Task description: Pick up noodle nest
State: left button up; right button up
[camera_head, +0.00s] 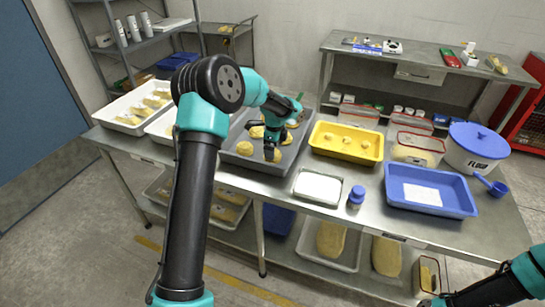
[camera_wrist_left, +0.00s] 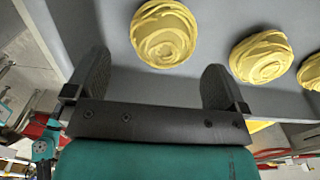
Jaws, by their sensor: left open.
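Several yellow noodle nests lie in a grey tray (camera_head: 232,161) on the steel table. One nest (camera_head: 245,148) shows left of my left gripper (camera_head: 272,150), which points down over the tray. In the left wrist view the gripper (camera_wrist_left: 153,80) is open and empty. A coiled round nest (camera_wrist_left: 165,33) lies just beyond its fingertips, roughly between them. A second nest (camera_wrist_left: 261,57) is right of the right finger, and a third (camera_wrist_left: 311,72) is cut by the picture edge. My left arm hides part of the tray. My right gripper is outside the picture; only its arm shows at lower right.
A blue tray (camera_head: 466,205) and flour tub (camera_head: 476,150) are farther right. White trays (camera_head: 116,122) stand at left.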

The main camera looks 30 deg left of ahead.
pick_arm(q)
jog(key=f, duration=0.5)
jog(key=shift+w+a, duration=0.1)
jog(key=shift+a, duration=0.1)
jog(key=c, duration=0.9)
notch_tip(320, 180, up, 10)
dwell(0.6)
dwell(0.3)
